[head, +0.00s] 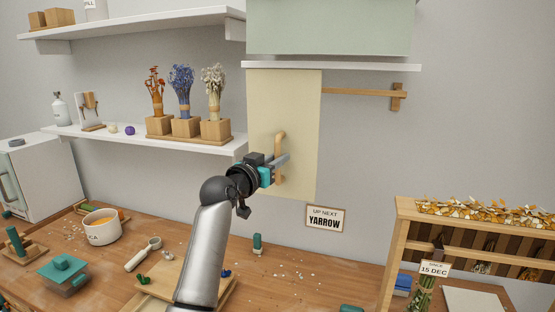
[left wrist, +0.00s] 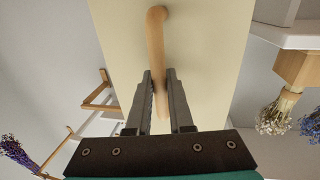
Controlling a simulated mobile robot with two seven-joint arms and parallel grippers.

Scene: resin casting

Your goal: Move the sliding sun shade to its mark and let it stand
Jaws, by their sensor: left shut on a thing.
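The sun shade is a flat cream panel (head: 300,125) hanging upright against the grey wall, below a white ledge. It also fills the middle of the left wrist view (left wrist: 205,50). A vertical wooden handle (head: 280,140) stands out from its face; in the left wrist view the handle (left wrist: 156,45) runs between the two fingers. My left gripper (head: 277,163) is shut on this handle. A wooden rail (head: 360,92) runs right from the shade to an end bracket (head: 398,97). I cannot make out a separate mark. My right gripper is not in view.
Left of the shade, a white shelf (head: 80,129) carries dried flowers in wooden blocks (head: 186,126). A "YARROW" sign (head: 325,218) is on the wall below right. The workbench (head: 290,262) holds a cup (head: 102,226) and tools.

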